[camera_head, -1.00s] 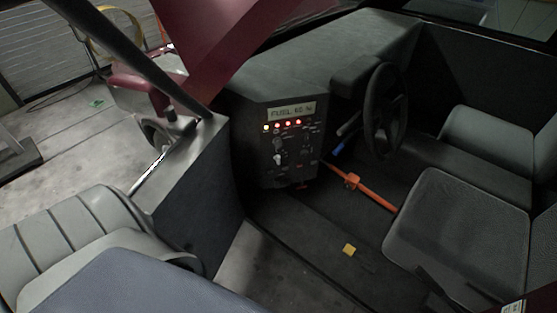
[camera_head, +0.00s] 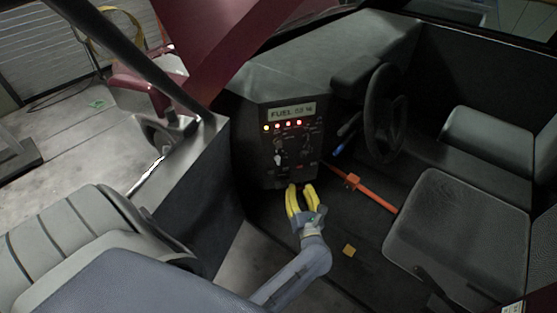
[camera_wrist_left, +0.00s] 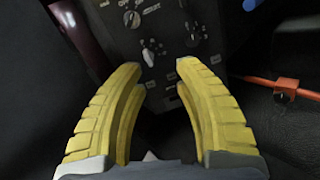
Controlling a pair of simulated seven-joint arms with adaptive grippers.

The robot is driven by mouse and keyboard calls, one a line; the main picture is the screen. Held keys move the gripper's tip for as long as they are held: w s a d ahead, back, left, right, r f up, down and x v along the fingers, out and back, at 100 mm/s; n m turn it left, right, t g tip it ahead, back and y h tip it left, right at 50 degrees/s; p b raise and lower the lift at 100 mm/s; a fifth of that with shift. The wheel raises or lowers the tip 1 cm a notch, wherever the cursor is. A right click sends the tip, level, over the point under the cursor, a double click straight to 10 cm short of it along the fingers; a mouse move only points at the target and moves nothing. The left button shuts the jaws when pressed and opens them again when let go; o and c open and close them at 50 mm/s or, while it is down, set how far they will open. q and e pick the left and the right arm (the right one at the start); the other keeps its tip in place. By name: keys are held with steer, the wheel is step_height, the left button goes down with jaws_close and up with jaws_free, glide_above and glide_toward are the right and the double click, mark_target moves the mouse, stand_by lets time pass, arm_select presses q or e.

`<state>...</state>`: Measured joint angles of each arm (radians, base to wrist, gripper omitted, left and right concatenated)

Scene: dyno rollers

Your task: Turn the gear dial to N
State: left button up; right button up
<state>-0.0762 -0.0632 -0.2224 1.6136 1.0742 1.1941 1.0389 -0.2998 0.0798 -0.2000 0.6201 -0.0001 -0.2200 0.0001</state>
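The dark control panel (camera_head: 262,165) carries several knobs below a row of lit lamps. In the left wrist view I see a round black dial (camera_wrist_left: 132,19), a pale lever-like knob (camera_wrist_left: 148,56) and another dark knob (camera_wrist_left: 194,40). Their labels are too small to tell which is the gear dial. My left gripper (camera_head: 301,190), with yellow fingers, is just below the panel's lower part, pointing up at it. In the left wrist view the fingers (camera_wrist_left: 160,68) are apart with nothing between them, the knobs beyond their tips. My right gripper is not in view.
A steering wheel (camera_head: 384,113) stands right of the panel. An orange lever (camera_head: 372,193) slants across the floor to its lower right. Grey seats (camera_head: 455,235) are at the right. A small yellow block (camera_head: 349,250) lies on the dark floor.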

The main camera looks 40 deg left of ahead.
mark_target(279, 161)
arm_select(q)
steer(key=w+a+n, duration=0.1)
steer(key=w+a, duration=0.2)
steer(key=a, duration=0.2)
steer(key=w+a+f+n+g, duration=0.1)
steer(key=w+a+n, duration=0.1)
steer(key=a, duration=0.3)
steer(key=w+a+n+g, duration=0.1)
steer(key=w+a, duration=0.3)
steer(key=a, duration=0.1)
steer(key=shift+a+f+y, duration=0.15)
steer(key=shift+a+y, duration=0.05)
steer(key=shift+y, duration=0.1)
steer(key=shift+c, duration=0.3)
jaws_close()
